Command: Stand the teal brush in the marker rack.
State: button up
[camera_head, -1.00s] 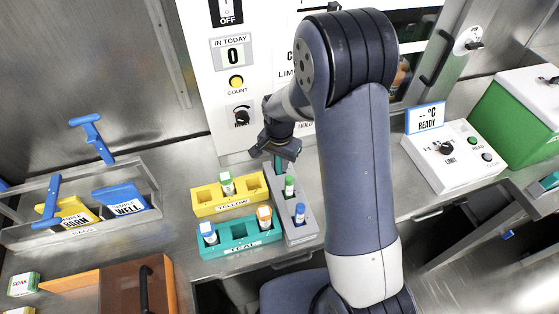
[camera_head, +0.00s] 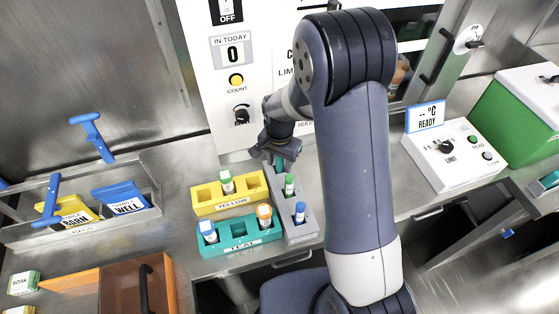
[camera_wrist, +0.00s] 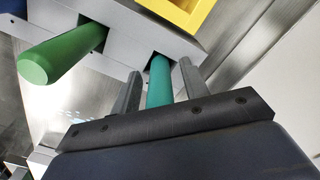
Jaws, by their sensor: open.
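The marker rack (camera_head: 297,231) is a long grey block with a row of holes on the counter. The teal brush (camera_head: 278,162) stands at its far end, just below my gripper (camera_head: 277,152). In the wrist view the teal brush (camera_wrist: 160,82) rises from a hole in the grey rack (camera_wrist: 125,38). My gripper (camera_wrist: 158,88) is open, with one finger on each side of the brush and gaps visible. The brush's lower end is hidden in the rack, and its near end is hidden behind the gripper body.
A green-topped piece (camera_head: 289,185) and a blue-topped piece (camera_head: 300,212) stand in the same rack. The yellow rack (camera_head: 213,209) and teal rack (camera_head: 225,250) stand close at left. A white control box (camera_head: 447,172) is at right. The machine's front panel rises behind.

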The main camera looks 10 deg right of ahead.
notch_tip(320, 180, up, 12)
jog(key=shift+r+b, duration=0.15)
jog(key=shift+b, duration=0.4)
jog(key=shift+a, duration=0.1)
jog(key=shift+c, duration=0.7)
